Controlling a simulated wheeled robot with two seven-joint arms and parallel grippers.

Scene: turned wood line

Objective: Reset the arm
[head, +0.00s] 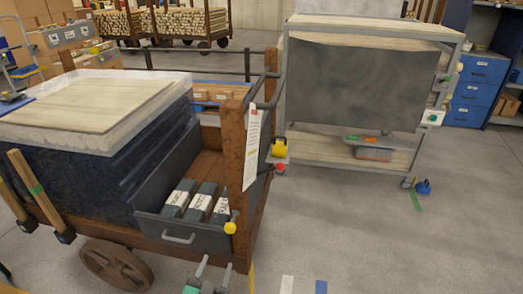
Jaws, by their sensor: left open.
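My left gripper (213,270) shows at the bottom edge, left of centre. Its two grey fingers with green parts stand apart, and I see nothing between them. It is in front of the wooden cart's near corner, below the grey drawer (185,237); I cannot tell the exact gap to the cart. Most of my left arm is out of the picture. My right gripper is not in view.
The wheeled wooden cart (240,165) fills the left, with several dark labelled blocks (198,208) in its drawer. A metal-framed bench (360,85) stands at the back right. Grey floor (400,255) is open at lower right, with coloured tape strips.

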